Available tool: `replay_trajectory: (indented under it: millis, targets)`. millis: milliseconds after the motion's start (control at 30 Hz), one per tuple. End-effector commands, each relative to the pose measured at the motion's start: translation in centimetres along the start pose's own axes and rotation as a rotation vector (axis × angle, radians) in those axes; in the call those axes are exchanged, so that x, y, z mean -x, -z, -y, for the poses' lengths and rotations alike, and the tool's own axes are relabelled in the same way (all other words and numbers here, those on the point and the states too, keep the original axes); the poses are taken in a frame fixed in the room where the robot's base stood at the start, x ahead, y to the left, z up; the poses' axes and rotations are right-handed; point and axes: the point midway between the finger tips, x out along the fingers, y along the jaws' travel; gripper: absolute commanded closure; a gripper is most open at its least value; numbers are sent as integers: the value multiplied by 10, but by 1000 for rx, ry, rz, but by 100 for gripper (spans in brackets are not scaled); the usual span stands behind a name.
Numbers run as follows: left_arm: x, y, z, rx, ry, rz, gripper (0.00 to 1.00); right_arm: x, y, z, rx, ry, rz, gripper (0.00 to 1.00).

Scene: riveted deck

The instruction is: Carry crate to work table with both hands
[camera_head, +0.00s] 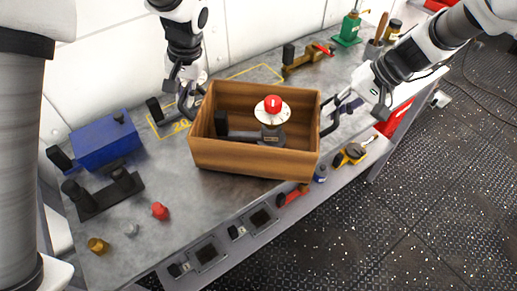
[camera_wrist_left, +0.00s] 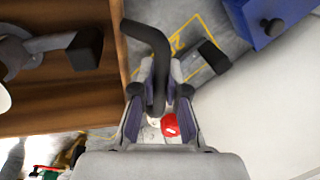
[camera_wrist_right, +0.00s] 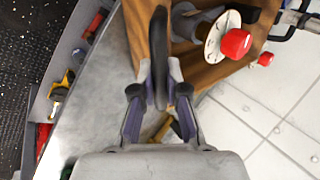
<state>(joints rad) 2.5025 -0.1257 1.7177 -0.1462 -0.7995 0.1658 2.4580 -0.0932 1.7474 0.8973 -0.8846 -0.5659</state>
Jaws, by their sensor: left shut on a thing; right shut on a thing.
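The wooden crate (camera_head: 255,163) is over the work table (camera_head: 150,180), its front side close to the table's front edge. I cannot tell whether it touches the tabletop. Inside lies a grey fitting with a red knob (camera_head: 272,103) on a white disc and a black end block. My left gripper (camera_head: 187,103) is shut on the crate's left black handle, which shows in the left wrist view (camera_wrist_left: 150,45). My right gripper (camera_head: 342,107) is shut on the right black handle, seen in the right wrist view (camera_wrist_right: 159,50). A yellow outline (camera_head: 165,132) with partly hidden lettering shows around the crate.
A blue box (camera_head: 104,142), a black two-post block (camera_head: 103,192), and small red (camera_head: 160,211) and brass (camera_head: 97,245) pieces lie left on the table. A brass tool (camera_head: 305,57) and a green device (camera_head: 348,30) are behind right. A lower shelf holds a yellow tool (camera_head: 352,154).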

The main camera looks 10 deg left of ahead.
Motion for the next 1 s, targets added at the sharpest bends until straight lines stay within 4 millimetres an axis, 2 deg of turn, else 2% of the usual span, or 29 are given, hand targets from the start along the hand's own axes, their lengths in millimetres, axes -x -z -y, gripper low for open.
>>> replay_trajectory:
  millis: [100,133,200,467,567,667,1000]
  targets:
    - [-13,0,-3,1,-1,-2,100,-12,0,-7,0,2,-1,100]
    - [-11,0,-3,1,-1,-1,80,-9,0,-6,0,1,0,80]
    - [-9,0,-2,1,-1,-1,62,-8,0,-5,0,1,0,62]
    - [-9,0,-2,0,0,0,62,-8,0,-5,0,0,0,62]
    - [-3,0,-2,1,0,-2,62,-8,0,-5,0,0,0,62]
    - [13,1,-2,0,1,-5,62,-8,0,-5,0,0,0,62]
    - [95,0,-2,1,0,-5,62,-8,0,-5,0,0,0,62]
